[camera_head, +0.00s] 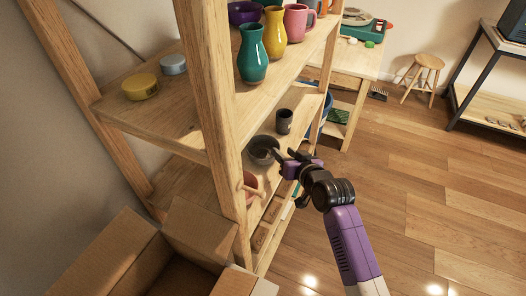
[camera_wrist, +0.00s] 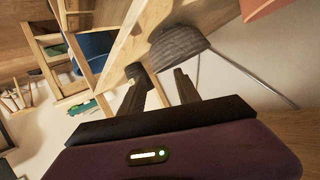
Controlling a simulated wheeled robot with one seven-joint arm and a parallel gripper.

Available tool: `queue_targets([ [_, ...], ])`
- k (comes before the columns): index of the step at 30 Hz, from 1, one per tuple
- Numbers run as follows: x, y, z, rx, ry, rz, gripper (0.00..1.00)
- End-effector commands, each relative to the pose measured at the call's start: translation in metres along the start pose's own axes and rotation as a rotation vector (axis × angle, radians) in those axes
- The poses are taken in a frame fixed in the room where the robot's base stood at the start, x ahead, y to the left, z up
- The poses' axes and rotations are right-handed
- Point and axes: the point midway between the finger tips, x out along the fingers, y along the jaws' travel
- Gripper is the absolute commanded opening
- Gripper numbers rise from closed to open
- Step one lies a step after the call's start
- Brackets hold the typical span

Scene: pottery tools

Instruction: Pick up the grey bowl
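The grey bowl (camera_head: 261,147) stands on a middle shelf of the wooden rack, behind the rack's front post. My gripper (camera_head: 286,154) is at the open side of that shelf, just right of the bowl, with its fingers pointing toward it. In the wrist view the bowl (camera_wrist: 181,43) appears tilted, just beyond the fingertips. My gripper (camera_wrist: 164,76) is open there, its two dark fingers apart and nothing held between them. I cannot tell whether a fingertip touches the bowl.
A dark cup (camera_head: 284,121) stands behind the bowl on the same shelf; it also shows in the wrist view (camera_wrist: 137,71) near the left finger. A reddish pot (camera_head: 250,184) is in front of the bowl. The shelf above holds a teal vase (camera_head: 252,55). A cardboard box (camera_head: 191,233) stands below.

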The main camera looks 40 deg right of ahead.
Motion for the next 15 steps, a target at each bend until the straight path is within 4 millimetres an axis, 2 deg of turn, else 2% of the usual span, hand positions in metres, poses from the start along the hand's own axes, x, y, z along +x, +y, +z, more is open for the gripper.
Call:
queue_targets([
  [11, 0.037, 0.003, -0.003, 0.001, -0.001, 0.000, 0.39],
  [15, 0.056, 0.006, -0.004, 0.001, -0.002, 0.000, 0.39],
])
